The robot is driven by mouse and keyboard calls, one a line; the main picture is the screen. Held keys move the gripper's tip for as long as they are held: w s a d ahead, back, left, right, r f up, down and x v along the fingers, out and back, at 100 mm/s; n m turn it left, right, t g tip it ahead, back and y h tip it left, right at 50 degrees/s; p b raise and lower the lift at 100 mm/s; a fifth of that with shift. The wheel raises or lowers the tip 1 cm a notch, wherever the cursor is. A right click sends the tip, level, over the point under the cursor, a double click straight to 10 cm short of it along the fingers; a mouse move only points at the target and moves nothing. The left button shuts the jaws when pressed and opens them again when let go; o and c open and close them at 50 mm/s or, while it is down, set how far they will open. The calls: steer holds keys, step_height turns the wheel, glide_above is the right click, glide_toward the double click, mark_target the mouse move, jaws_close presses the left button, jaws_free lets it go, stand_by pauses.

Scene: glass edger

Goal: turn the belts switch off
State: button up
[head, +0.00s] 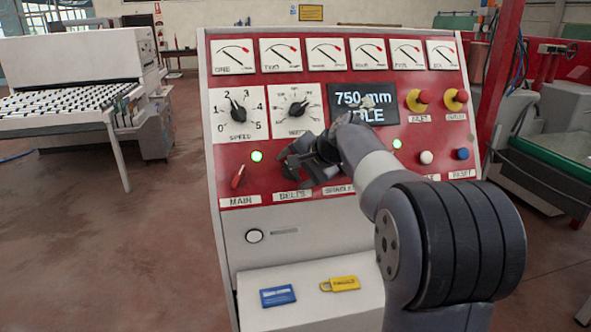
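The red control panel (222,98) faces me. The "BELTS" label (293,195) is on its lower row, between the "MAIN" and "SPINDLE" labels. The belts switch itself is hidden behind my gripper (296,166), so its position does not show. My gripper is right in front of the panel, just above the belts label. Its dark fingers point left and toward the panel. I cannot tell whether they touch the switch or how far apart they are.
Left of my gripper is the red main switch (238,177), with a lit green lamp (257,156) above it. Two knob dials are above. A ledge (310,308) sits below.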

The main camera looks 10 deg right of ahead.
steer(key=shift+o, duration=0.4)
steer(key=shift+s+d+r, duration=0.25)
steer(key=shift+s+r, duration=0.05)
steer(key=shift+r, duration=0.1)
steer(key=b+v, duration=0.2)
steer(key=v, duration=0.7)
steer(key=shift+s+r, duration=0.2)
steer(key=shift+s, duration=0.1)
steer(key=shift+d, duration=0.1)
steer(key=p+x, duration=0.2)
steer(key=x, duration=0.8)
steer(key=shift+w+f, duration=0.2)
steer(key=shift+w, duration=0.05)
steer(key=shift+f, duration=0.15)
